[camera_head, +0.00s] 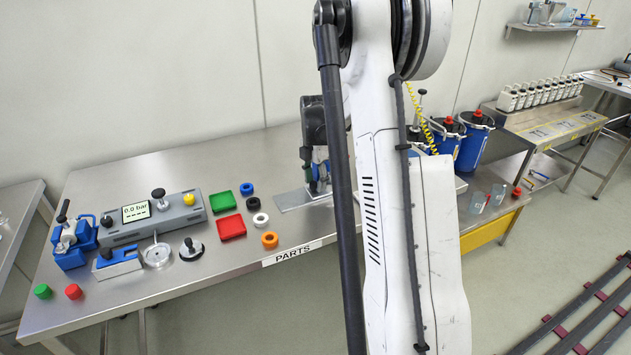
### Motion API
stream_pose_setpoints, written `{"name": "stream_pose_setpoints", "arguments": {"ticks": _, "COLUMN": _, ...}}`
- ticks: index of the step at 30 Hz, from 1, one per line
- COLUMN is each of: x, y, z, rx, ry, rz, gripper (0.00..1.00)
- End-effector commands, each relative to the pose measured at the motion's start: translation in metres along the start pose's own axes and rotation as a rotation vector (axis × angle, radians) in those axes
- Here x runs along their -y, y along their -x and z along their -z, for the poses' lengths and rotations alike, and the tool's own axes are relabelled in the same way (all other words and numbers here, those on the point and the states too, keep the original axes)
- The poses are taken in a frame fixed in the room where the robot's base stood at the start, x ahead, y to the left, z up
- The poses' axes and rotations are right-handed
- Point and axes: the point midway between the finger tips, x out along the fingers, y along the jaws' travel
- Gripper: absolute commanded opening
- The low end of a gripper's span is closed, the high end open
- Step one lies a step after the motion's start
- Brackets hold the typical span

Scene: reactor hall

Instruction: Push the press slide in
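My gripper (309,170) hangs at the end of my dark wrist, beside my white arm, over the middle of the steel bench. It is small here and partly hidden, and I cannot tell whether it is open or shut. A blue and metal device (319,176) stands right at it on a flat grey plate (293,200). Whether they touch is unclear, and my arm covers the device's right side. No part can be made out clearly as the press slide. Another blue device with a black-knobbed lever (70,243) stands at the bench's left end.
A grey gauge box reading 0.0 bar (152,218) stands on the left of the bench (215,270). Green (222,201) and red (230,227) trays and several rings lie left of the plate. Blue canisters (471,145) stand behind my arm, on the right.

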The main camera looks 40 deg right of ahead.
Motion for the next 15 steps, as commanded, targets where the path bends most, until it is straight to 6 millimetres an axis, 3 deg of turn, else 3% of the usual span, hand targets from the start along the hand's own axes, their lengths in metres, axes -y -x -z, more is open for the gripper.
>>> {"name": "stream_pose_setpoints", "arguments": {"ticks": 5, "x": 0.0, "y": 0.015, "z": 0.0, "rx": 0.0, "ry": 0.0, "rz": 0.0, "gripper": 0.39}}
{"name": "stream_pose_setpoints", "arguments": {"ticks": 15, "x": 0.0, "y": 0.081, "z": 0.0, "rx": 0.0, "ry": -0.001, "rz": 0.0, "gripper": 0.39}}
